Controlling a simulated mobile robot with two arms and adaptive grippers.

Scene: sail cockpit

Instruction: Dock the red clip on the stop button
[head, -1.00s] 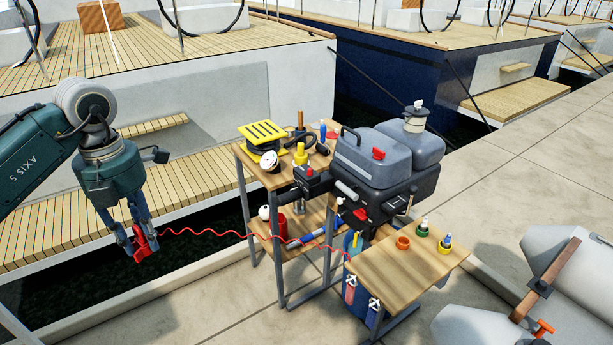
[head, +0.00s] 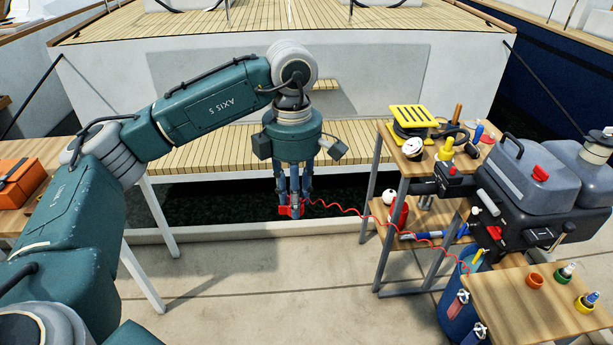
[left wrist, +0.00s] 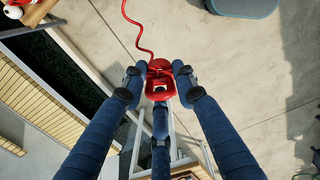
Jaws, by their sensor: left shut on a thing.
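My left gripper (head: 289,207) is shut on the red clip (head: 284,211) and holds it in the air, pointing down, in front of the boat's stern. In the left wrist view the red clip (left wrist: 160,88) sits between the blue fingers of the gripper (left wrist: 158,84). A red coiled cord (head: 350,210) runs from the clip to the right, toward the black and grey engine unit (head: 510,205). I cannot make out the stop button for certain; a small red part (head: 452,170) shows on the black tiller end. My right gripper is not in view.
A wooden shelf stand (head: 405,165) with a yellow-slatted item (head: 409,118) and tools stands left of the engine. A small wooden table (head: 510,310) holds small pots. An orange box (head: 20,183) lies at far left. Open pavement (head: 270,290) lies in front.

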